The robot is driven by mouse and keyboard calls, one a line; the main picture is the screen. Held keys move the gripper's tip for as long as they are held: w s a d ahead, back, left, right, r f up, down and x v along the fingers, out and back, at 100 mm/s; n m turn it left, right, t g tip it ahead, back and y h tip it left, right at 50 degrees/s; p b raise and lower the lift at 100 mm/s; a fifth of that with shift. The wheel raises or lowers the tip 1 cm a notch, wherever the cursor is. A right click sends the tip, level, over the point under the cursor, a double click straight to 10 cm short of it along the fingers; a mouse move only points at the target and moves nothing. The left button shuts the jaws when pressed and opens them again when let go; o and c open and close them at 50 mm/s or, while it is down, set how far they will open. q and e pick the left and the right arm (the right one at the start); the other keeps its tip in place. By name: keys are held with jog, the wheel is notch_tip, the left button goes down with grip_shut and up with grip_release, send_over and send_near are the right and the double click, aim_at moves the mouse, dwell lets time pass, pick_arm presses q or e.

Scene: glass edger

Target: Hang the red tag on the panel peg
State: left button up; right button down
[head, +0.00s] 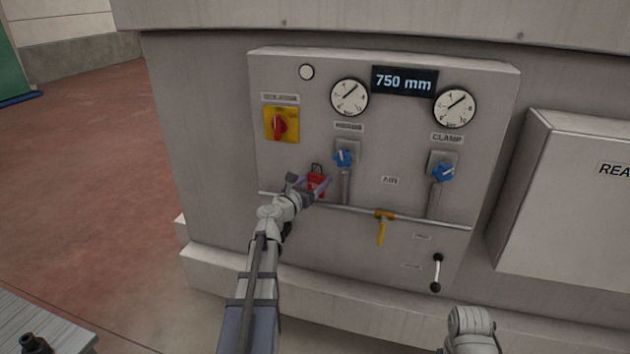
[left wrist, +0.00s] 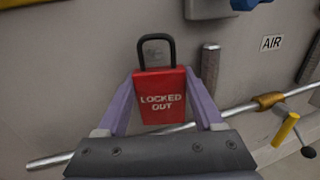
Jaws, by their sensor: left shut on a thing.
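The red tag (left wrist: 162,98) reads "LOCKED OUT" and has a dark loop at its top. My left gripper (left wrist: 160,104) is shut on it, one purple finger on each side. In the head view the tag (head: 316,182) is held by the left gripper (head: 314,186) in front of the panel (head: 300,162), below the yellow-and-red isolator switch (head: 281,125). I cannot make out the peg in either view. Whether the tag touches the panel is unclear. My right arm shows at the bottom right of the head view, but its gripper does not.
A horizontal pipe (head: 350,208) with a yellow lever (head: 382,228) crosses the panel near the tag. Blue-handled valves (head: 345,158) and (head: 442,171) stand to the right, under two gauges. A grey box (head: 570,200) juts out at right.

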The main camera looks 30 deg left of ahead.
pick_arm(q)
jog(key=shift+w+a, duration=0.3)
jog(key=shift+w, duration=0.45)
jog(key=o, duration=1.2)
jog(key=shift+c, duration=0.2)
jog(key=shift+o, duration=0.8)
jog(key=shift+s, duration=0.1)
jog(key=shift+o, duration=0.3)
jog(key=s, duration=0.9)
jog(key=shift+d+p, duration=0.15)
jog(key=shift+p, duration=0.15)
jog(key=shift+d+f, duration=0.1)
